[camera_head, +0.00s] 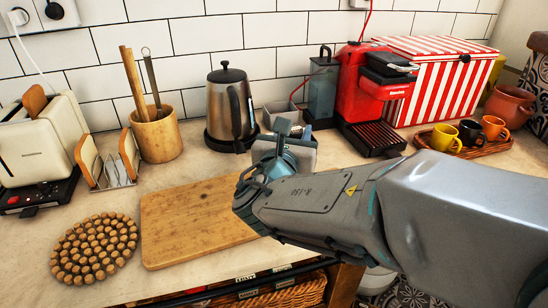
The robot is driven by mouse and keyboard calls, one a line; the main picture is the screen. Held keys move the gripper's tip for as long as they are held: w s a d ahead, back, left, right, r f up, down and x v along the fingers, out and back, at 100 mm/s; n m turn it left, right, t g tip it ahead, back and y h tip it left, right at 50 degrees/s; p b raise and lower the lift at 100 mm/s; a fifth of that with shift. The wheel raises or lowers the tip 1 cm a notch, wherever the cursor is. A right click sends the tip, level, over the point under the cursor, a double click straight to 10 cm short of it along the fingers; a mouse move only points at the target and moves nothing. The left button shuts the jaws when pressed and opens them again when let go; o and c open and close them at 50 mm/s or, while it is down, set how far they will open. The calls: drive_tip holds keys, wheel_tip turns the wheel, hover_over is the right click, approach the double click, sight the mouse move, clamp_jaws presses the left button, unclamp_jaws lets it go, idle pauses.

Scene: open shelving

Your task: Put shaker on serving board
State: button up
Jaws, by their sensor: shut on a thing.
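The wooden serving board (185,225) lies flat on the counter at the front left of centre, and its top is bare. My gripper (247,188) is at the end of my arm, which reaches in from the right. It is over or beside the board's right edge; its height above the board is hard to judge. It is shut on the shaker, which is mostly hidden by my gripper and arm, so its shape and tilt cannot be told.
A round beaded trivet (95,247) lies left of the board. Behind stand a toaster (35,150), a napkin holder (88,160), a utensil pot (157,137) and a kettle (230,105). A red coffee machine (358,85) and a cup tray (480,150) are at right.

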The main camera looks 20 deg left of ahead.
drive_tip(key=shift+w+a+f+b, duration=0.3)
drive_tip(key=shift+a+f, duration=0.4)
drive_tip(key=shift+f, duration=0.4)
drive_tip(key=shift+w+a+f+b, duration=0.15)
drive_tip(key=shift+w+a+f, duration=0.4)
drive_tip(key=shift+f, duration=0.6)
drive_tip(key=shift+w+a+f+b, duration=0.25)
drive_tip(key=shift+a+f, duration=0.55)
drive_tip(key=shift+f, duration=0.3)
drive_tip(key=shift+f, duration=0.25)
drive_tip(key=o, duration=1.1)
drive_tip(key=shift+r, duration=0.1)
drive_tip(key=shift+r, duration=0.15)
drive_tip(key=s, duration=1.2)
drive_tip(key=shift+a+p, duration=0.15)
drive_tip(key=shift+p, duration=0.2)
